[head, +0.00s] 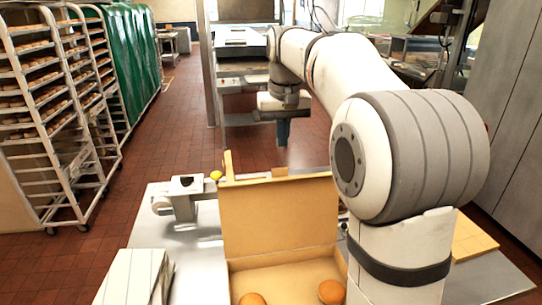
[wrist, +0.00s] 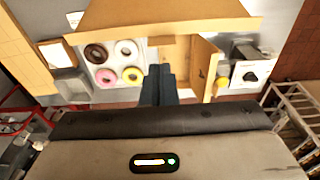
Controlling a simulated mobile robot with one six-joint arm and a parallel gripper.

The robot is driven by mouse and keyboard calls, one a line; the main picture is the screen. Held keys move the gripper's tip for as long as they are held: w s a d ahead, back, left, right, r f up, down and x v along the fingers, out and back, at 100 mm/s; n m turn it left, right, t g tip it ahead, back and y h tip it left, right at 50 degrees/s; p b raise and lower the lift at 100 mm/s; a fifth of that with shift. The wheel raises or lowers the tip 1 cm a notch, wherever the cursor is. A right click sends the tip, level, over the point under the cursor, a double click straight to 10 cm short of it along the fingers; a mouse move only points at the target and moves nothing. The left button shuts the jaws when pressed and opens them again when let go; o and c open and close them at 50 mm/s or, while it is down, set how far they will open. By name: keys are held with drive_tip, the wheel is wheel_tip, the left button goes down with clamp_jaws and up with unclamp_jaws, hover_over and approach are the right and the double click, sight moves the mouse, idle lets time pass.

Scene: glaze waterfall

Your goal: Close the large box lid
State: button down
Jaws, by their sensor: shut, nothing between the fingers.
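The large cardboard box (head: 240,285) stands on the table at the bottom of the head view, with round brown buns inside. Its lid (head: 278,218) stands roughly upright at the far side of the box. The lid also shows as a broad tan panel at the top of the wrist view (wrist: 165,14). My gripper (head: 283,133) is beyond the lid and above its top edge in the head view, fingers pointing down. In the wrist view the dark fingers (wrist: 159,82) are together and empty, apart from the lid.
Behind the lid lie a smaller open cardboard box (wrist: 205,65) and a tray of donuts (wrist: 103,77). A white device with a knob (wrist: 250,72) stands beside them. A wheeled rack (head: 50,120) is at left. Floor beyond the table is clear.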

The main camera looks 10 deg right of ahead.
drive_tip(key=w, duration=0.5)
wheel_tip(320, 180, down, 8)
drive_tip(key=s+p, duration=0.1)
drive_tip(key=s, duration=0.1)
drive_tip(key=shift+s+f, duration=0.2)
drive_tip(key=shift+s, duration=0.15)
